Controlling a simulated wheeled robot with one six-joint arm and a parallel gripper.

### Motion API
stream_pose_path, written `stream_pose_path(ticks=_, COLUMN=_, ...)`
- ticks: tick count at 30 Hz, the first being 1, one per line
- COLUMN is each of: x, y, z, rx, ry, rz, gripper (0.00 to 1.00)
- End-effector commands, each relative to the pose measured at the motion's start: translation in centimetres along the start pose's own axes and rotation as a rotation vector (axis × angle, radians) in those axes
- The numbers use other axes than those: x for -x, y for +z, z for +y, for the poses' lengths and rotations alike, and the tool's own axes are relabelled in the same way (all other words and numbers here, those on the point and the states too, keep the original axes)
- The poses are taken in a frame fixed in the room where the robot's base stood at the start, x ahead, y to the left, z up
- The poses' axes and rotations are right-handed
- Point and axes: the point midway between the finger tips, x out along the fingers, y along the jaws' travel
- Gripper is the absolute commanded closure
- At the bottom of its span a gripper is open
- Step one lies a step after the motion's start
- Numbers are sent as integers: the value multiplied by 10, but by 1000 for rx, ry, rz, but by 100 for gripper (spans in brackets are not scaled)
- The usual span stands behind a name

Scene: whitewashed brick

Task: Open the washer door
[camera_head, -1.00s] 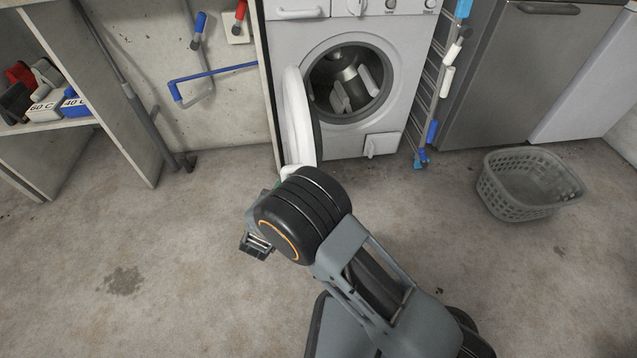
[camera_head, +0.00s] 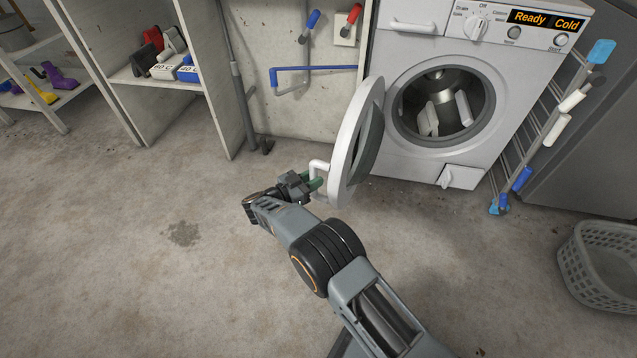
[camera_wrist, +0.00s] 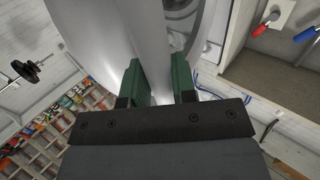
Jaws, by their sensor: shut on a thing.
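The white washer (camera_head: 440,52) stands against the back wall in the head view, and its drum opening (camera_head: 443,105) is exposed. Its round door (camera_head: 352,138) is swung out to the left, standing at a wide angle from the front. My gripper (camera_head: 314,183) is at the door's outer edge, shut on the white door handle (camera_head: 318,166). In the wrist view the green fingers of my gripper (camera_wrist: 160,84) stand on either side of the white handle (camera_wrist: 152,50). The fingertips' contact is partly hidden.
A grey laundry basket (camera_head: 603,264) stands on the floor at the right. A drying rack (camera_head: 560,110) leans beside the washer. Shelves (camera_head: 150,75) stand at the left. The floor left of my arm is clear.

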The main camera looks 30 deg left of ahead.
Motion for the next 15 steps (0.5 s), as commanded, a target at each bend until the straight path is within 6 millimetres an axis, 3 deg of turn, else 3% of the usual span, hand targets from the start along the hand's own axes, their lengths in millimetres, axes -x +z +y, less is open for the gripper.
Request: stream_pose_path(ticks=15, x=-5, y=-3, z=-6, rx=-1, ry=21, rz=3, gripper=100)
